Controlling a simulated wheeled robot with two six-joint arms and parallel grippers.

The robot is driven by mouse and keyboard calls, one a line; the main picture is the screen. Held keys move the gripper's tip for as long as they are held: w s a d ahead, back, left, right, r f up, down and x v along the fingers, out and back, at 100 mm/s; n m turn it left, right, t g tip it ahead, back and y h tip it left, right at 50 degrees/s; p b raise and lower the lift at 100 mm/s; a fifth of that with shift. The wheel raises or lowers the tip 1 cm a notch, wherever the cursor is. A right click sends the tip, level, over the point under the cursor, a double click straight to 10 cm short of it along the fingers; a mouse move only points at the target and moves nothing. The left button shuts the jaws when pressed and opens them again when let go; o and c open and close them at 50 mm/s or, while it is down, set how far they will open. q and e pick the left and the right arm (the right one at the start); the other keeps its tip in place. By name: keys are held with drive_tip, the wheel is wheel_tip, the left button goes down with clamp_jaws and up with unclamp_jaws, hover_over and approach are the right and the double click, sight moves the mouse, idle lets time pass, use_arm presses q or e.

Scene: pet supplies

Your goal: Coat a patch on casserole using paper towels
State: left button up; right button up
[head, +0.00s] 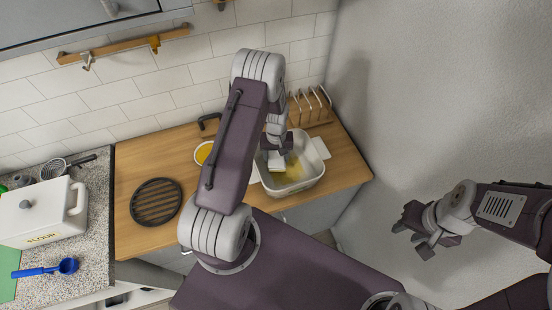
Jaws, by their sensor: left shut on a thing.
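The white casserole (309,182) stands on the wooden counter near its right end. A yellow patch (293,167) shows on its inner surface. My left gripper (281,152) reaches down into the casserole and is shut on a white piece, apparently paper towel (276,163), beside the yellow patch. Whether the towel touches the surface is too small to tell. A small white bowl of yellow liquid (203,153) sits left of the casserole, partly hidden by my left arm. My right gripper (421,229) is open and empty, off to the right, away from the counter.
A round dark trivet (155,202) lies on the counter at left. A wooden rack (309,105) stands behind the casserole. A flour canister (38,212) and blue scoop (45,269) are on the speckled counter. A grey wall (440,90) closes off the right.

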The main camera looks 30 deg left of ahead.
use_arm(q)
wheel_tip(320, 180, up, 2)
drive_tip(key=shift+w+p, duration=0.1)
drive_tip(key=shift+p, duration=0.4)
drive_tip(key=shift+r+p, duration=1)
drive_tip(key=shift+r, duration=0.4)
drive_tip(key=shift+f, duration=0.1)
